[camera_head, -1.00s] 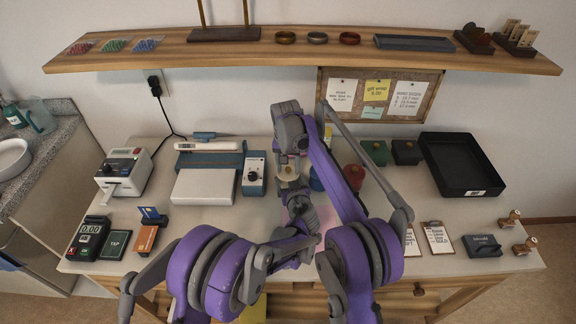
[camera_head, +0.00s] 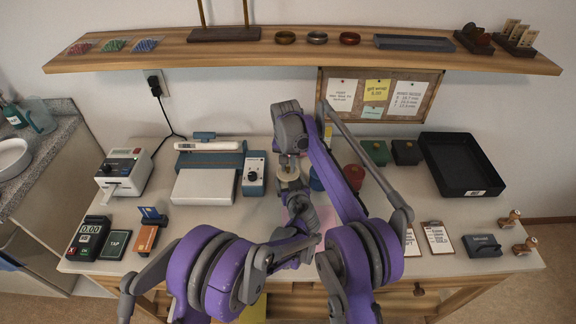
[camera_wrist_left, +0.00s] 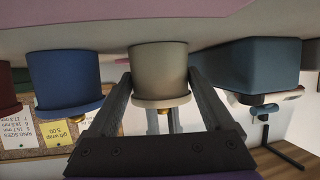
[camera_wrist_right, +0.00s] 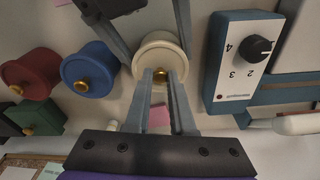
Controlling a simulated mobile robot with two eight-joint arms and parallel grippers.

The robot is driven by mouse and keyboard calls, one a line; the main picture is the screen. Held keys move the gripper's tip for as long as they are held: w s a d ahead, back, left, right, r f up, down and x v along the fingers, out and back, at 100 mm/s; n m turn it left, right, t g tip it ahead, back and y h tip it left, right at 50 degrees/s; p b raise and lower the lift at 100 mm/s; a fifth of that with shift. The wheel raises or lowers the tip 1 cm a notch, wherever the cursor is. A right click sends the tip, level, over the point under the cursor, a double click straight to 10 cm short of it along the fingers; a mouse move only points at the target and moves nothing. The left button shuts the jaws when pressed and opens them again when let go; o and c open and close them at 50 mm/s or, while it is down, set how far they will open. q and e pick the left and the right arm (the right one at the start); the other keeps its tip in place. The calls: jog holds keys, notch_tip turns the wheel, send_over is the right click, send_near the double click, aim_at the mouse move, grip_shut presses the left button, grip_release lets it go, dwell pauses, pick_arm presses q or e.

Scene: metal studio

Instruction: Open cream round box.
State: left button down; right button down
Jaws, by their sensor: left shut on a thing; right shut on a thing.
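The cream round box (camera_wrist_left: 158,70) stands upright on the table, upside down in the left wrist view, with its lid (camera_wrist_left: 160,102) on the body. No clear gap shows between them. My left gripper (camera_wrist_left: 160,88) is shut on the box from the front, a finger on each side. The right wrist view looks down on the cream lid (camera_wrist_right: 160,48) and its brass knob (camera_wrist_right: 160,75). My right gripper (camera_wrist_right: 160,78) is shut on the knob from above. In the head view my arms hide much of the box (camera_head: 290,184).
A blue round box (camera_wrist_right: 88,72) and a red one (camera_wrist_right: 32,72) stand close beside the cream box. A blue control unit with a dial (camera_wrist_right: 243,62) stands close on the other side. A black tray (camera_head: 462,165) lies at the right.

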aim_at(288, 169)
jog(key=shift+r, duration=0.1)
dwell(0.3)
jog(key=shift+r, duration=1)
jog(key=shift+r, duration=2)
pick_arm(q)
grip_release()
